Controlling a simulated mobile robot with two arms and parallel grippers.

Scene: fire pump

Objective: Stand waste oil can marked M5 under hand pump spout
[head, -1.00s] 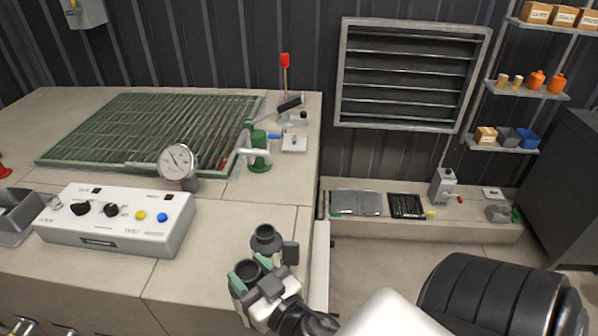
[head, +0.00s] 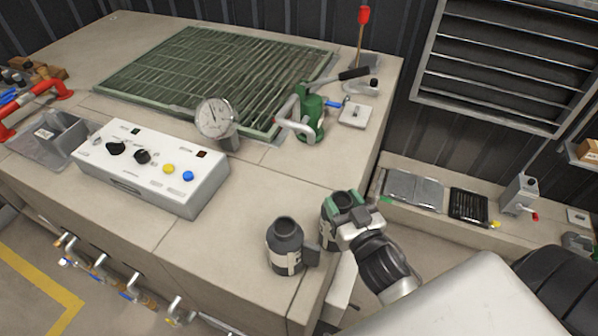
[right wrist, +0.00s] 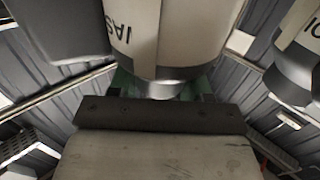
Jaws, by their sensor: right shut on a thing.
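My right gripper (head: 345,204) is shut on a dark grey can (head: 330,232) with a pale label, near the bench's right edge. The can looks upright. In the right wrist view, the held can (right wrist: 135,30) fills the top, with part of a word on its label. A second, similar can (head: 286,240) stands on the bench to the left of the gripper; it partly shows in the right wrist view (right wrist: 297,65). I cannot read M5 on either can. The green hand pump (head: 312,122) stands further back, its pale spout (head: 288,128) pointing left. My left gripper is out of view.
A round gauge (head: 215,117) and a white control box (head: 150,165) are on the bench (head: 225,240) left of the pump. A green grating (head: 215,75) lies behind. Bench top between the standing can and the pump is clear. A low ledge is at the right.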

